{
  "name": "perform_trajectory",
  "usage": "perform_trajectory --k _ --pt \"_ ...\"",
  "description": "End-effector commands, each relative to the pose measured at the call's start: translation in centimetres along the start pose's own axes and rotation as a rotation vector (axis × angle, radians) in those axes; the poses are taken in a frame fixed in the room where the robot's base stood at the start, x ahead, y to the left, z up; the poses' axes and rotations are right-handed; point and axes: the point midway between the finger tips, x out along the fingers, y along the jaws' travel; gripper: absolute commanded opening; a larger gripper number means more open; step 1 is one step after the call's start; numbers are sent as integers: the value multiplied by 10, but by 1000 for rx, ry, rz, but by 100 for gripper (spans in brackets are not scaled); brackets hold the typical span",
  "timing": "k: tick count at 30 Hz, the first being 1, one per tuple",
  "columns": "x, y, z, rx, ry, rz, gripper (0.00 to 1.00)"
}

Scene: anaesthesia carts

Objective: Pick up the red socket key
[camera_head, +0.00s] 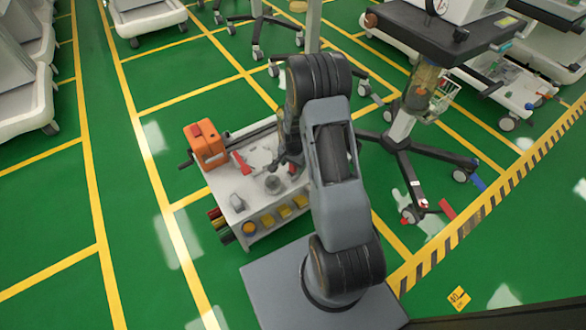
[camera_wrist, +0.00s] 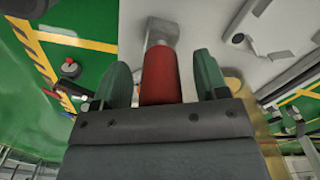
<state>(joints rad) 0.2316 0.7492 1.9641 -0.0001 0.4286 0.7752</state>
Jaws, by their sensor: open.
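The red socket key (camera_wrist: 160,78) has a red cylindrical grip and a grey metal end in the wrist view. Its grip lies between the two green fingers of my gripper (camera_wrist: 161,66), with a gap showing on each side. My gripper is open. The near end of the key is hidden behind the gripper body. In the head view, my gripper (camera_head: 284,164) is low over the white cart top (camera_head: 258,155), and a small red part shows beside it, probably the key. Whether the fingers reach down around the grip is hard to tell.
An orange box (camera_head: 206,145) stands at the cart's left corner, with a red tool (camera_head: 242,163) beside it. A grey round cup (camera_head: 273,184) is near my gripper. A wheeled stand (camera_head: 405,130) is to the right. Green floor lies open at left.

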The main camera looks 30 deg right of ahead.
Motion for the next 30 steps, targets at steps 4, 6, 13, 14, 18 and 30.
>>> perform_trajectory --k 4,6,13,14,18,30 --pt "-1 0 0 0 0 0 63" --pt "-1 0 0 0 0 0 56" --pt "-1 0 0 0 0 0 34" --pt "-1 0 0 0 0 0 32" --pt "-1 0 0 0 0 0 18" --pt "-5 0 0 0 1 -1 10"
